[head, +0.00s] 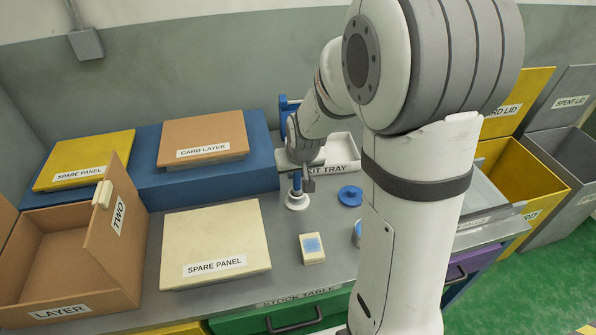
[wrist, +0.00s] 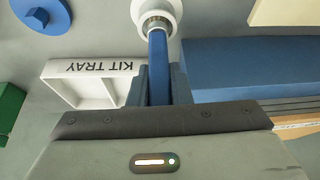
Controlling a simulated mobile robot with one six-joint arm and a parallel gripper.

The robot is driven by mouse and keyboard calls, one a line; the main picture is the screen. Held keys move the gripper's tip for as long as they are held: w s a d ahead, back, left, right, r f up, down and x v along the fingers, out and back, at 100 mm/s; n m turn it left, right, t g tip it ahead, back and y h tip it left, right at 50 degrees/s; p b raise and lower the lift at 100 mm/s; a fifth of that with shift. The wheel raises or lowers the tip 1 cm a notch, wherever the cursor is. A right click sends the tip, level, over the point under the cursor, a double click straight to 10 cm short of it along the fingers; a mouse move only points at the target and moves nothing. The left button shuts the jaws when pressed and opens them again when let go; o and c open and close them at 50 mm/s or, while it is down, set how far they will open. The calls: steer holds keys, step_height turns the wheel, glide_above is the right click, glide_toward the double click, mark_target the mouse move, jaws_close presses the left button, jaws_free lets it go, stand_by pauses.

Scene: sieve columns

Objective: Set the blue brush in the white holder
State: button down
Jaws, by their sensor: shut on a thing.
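My gripper (head: 301,184) is shut on the blue brush (wrist: 158,65). In the head view the brush (head: 297,184) stands about upright, with the white holder (head: 297,202) right below it on the table. In the wrist view the brush's blue handle runs between my two fingers (wrist: 158,88), and its paler lower end meets the round opening of the white holder (wrist: 174,10). The brush's lower end looks to be within the holder's ring; how deep it sits I cannot tell.
The white kit tray (head: 343,150) stands behind my gripper. A blue round piece (head: 350,196) lies to the right of the holder. A cream block with a blue top (head: 312,249) is in front. A cream spare panel (head: 215,235) and a blue platform (head: 150,185) are to the left.

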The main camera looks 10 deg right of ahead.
steer(key=shift+f, duration=0.2)
steer(key=c, duration=1.3)
jaws_free()
steer(key=shift+r, duration=0.1)
steer(key=shift+c, duration=0.2)
